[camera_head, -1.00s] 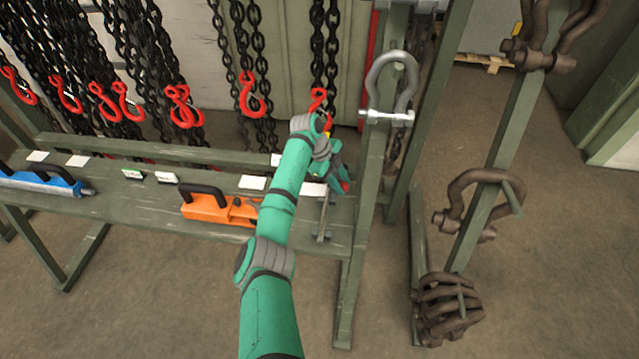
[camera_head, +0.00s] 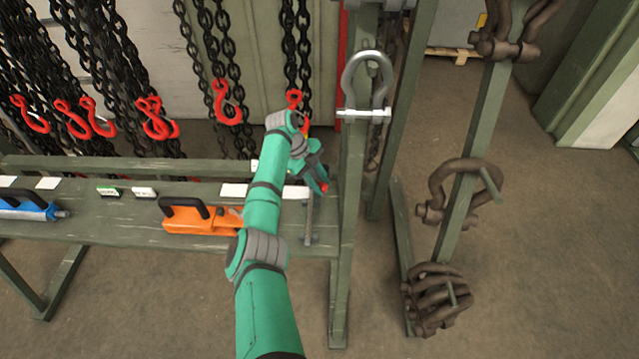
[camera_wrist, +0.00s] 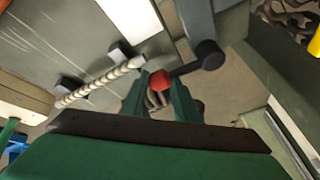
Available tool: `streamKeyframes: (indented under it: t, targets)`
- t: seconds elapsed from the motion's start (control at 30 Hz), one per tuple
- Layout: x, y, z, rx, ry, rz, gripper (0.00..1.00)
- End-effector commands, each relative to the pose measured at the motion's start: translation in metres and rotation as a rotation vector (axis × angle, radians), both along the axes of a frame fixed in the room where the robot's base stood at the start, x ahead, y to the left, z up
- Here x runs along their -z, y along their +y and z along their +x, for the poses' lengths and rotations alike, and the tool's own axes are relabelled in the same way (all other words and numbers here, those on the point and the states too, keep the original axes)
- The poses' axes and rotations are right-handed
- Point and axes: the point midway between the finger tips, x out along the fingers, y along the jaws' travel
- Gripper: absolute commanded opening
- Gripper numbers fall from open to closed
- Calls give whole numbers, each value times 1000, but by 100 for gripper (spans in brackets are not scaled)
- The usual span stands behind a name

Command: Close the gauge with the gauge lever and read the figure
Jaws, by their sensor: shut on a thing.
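My gripper (camera_head: 317,177) is at the right end of the green bench, beside the rack post. In the wrist view my gripper (camera_wrist: 161,88) has its two green fingers closed on a red knob (camera_wrist: 160,80). The knob sits at the end of a short dark arm that runs to a dark round pivot on a grey bar (camera_wrist: 196,25); this looks like the gauge lever. The red knob (camera_head: 323,187) also shows small at my fingertips in the head view. No figure is readable in either view, and the gauge's face cannot be made out.
An orange tool (camera_head: 200,218) with a black handle and a blue tool (camera_head: 30,210) lie on the bench (camera_head: 110,228). A grey metal rod (camera_head: 308,222) stands near the bench's right end. Chains with red hooks (camera_head: 228,105) hang behind. Shackles (camera_head: 450,195) hang at right.

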Motion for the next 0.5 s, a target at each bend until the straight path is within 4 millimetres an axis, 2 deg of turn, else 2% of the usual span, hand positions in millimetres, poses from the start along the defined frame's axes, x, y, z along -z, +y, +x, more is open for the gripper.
streamKeyframes:
  t: [0.07,0.1,0.17,0.5]
  targets:
    - [-1,0,2,-3,-7,0,0]
    - [-1,0,2,-3,-7,0,30]
    - [-1,0,2,-3,-6,1,44]
    - [-2,2,1,-4,-4,1,46]
